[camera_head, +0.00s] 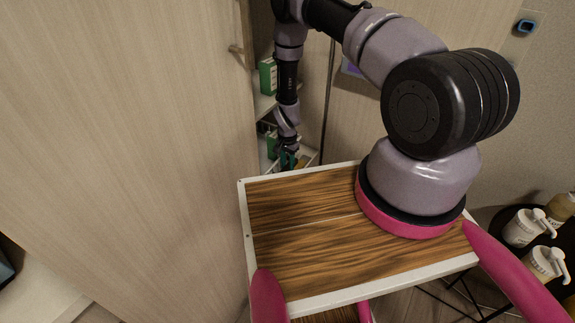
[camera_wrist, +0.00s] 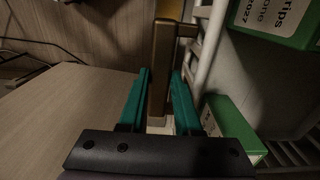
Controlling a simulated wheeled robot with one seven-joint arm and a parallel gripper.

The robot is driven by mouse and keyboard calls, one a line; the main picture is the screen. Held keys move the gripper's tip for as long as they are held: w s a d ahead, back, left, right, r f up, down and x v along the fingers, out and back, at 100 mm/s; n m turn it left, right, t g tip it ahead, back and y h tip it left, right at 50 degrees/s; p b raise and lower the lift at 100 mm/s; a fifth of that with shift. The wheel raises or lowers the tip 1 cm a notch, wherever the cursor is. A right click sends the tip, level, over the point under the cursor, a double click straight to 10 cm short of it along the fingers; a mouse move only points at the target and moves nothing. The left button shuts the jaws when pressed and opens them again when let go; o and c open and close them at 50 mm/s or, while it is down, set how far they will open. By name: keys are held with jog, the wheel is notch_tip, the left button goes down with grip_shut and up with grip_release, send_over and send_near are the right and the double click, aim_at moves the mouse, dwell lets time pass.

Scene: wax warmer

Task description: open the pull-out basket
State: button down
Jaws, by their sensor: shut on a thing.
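The pull-out basket shows as white rails and shelves (camera_head: 263,103) in the narrow cabinet opening in the head view. Its white frame also shows in the wrist view (camera_wrist: 209,48). A brown upright handle bar (camera_wrist: 163,65) stands beside the frame, with a short bracket reaching right towards it. My gripper (camera_wrist: 160,88) has its teal fingers on either side of this bar and is shut on it. In the head view my gripper (camera_head: 287,158) is small and low at the opening, and the handle is not clear there. Where the bracket joins the frame is hard to tell.
Green boxes (camera_head: 267,76) stand on the basket's shelves; one green box (camera_wrist: 229,125) is just right of my fingers. A large wooden door panel (camera_head: 130,120) with a small handle fills the left. White pump bottles (camera_head: 524,227) stand at the right.

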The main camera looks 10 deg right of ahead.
dwell(0.3)
jog(key=s+d, duration=1.7)
jog(key=shift+s+d, duration=0.25)
jog(key=shift+d, duration=0.05)
jog(key=c, duration=0.9)
grip_release()
jog(key=shift+r, duration=0.1)
notch_tip(320, 180, up, 11)
jog(key=shift+f, duration=0.15)
